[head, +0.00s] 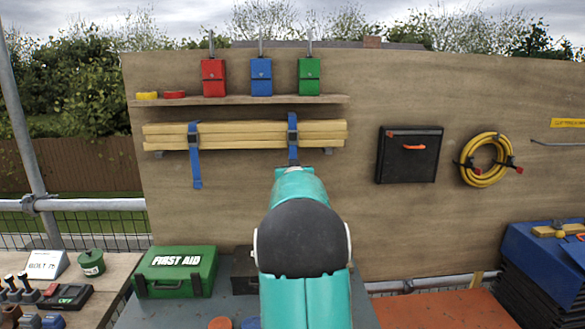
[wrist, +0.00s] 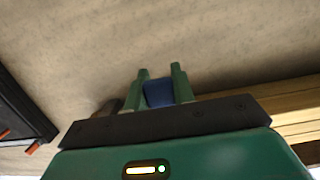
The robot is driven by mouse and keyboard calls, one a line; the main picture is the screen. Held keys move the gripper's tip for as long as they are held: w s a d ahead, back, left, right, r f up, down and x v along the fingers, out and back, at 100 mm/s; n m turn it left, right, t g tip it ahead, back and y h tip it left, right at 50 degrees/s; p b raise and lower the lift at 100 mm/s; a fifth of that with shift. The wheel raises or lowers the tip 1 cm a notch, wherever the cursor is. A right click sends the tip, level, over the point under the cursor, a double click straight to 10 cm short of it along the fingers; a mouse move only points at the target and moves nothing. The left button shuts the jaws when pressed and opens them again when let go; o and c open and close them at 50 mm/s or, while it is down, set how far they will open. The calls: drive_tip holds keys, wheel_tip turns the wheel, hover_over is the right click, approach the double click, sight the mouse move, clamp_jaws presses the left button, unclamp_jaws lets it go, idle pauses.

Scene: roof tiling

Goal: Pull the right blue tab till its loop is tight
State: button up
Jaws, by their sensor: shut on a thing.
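The right blue strap (head: 292,138) runs round a bundle of pale wooden battens (head: 240,133) on the board, with a dark buckle at the front. Its lower tab is hidden behind my arm in the head view. In the wrist view, the blue tab (wrist: 158,94) sits between the two green fingers of my gripper (wrist: 160,71), which is shut on it. I cannot tell how tight the loop is. The left blue strap (head: 195,160) is round the same bundle, and its tail hangs straight down. The battens also show in the wrist view (wrist: 295,103).
A shelf (head: 240,101) above holds red, blue and green boxes. A black case (head: 408,155) and a yellow hose coil (head: 485,160) hang to the right. A green first-aid box (head: 175,272) stands below left. The board between the battens and the black case is bare.

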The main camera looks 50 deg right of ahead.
drive_tip(key=shift+f, duration=2)
drive_tip(key=o, duration=1.5)
drive_tip(key=f+v, duration=0.1)
drive_tip(key=v, duration=0.5)
drive_tip(key=shift+a+r, duration=0.1)
